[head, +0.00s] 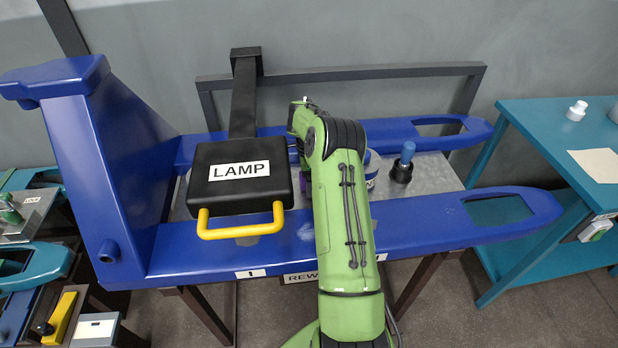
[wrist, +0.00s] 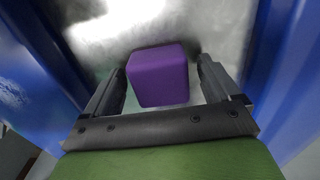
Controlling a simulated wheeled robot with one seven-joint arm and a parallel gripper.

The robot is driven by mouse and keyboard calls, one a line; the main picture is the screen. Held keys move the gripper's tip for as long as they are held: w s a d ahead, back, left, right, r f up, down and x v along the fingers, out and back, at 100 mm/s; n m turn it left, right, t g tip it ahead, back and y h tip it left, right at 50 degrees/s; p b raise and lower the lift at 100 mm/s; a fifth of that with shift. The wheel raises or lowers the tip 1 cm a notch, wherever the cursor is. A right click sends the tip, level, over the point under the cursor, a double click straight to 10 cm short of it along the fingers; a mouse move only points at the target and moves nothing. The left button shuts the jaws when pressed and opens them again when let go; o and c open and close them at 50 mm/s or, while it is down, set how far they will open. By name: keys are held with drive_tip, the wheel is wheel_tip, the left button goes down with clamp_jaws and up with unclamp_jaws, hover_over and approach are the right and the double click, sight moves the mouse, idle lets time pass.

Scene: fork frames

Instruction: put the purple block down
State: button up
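The purple block (wrist: 158,78) shows in the wrist view, lying on a shiny grey metal surface (wrist: 215,30). My gripper (wrist: 163,80) has one finger on each side of the block, with a narrow gap showing at both sides, so it looks open around the block. A dark shadow edges the far side of the block at the metal. In the head view, my green arm reaches over the metal plate (head: 432,172) and hides my gripper and most or all of the block.
Blue fork beams (head: 420,232) flank the plate. A black lamp box (head: 240,190) with a yellow handle (head: 240,226) stands close left of my arm. A blue-topped peg in a black base (head: 402,168) stands to the right. A teal table (head: 560,125) is farther right.

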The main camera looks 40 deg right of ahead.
wheel_tip(320, 180, up, 12)
drive_tip(key=p, duration=0.3)
drive_tip(key=shift+r, duration=0.15)
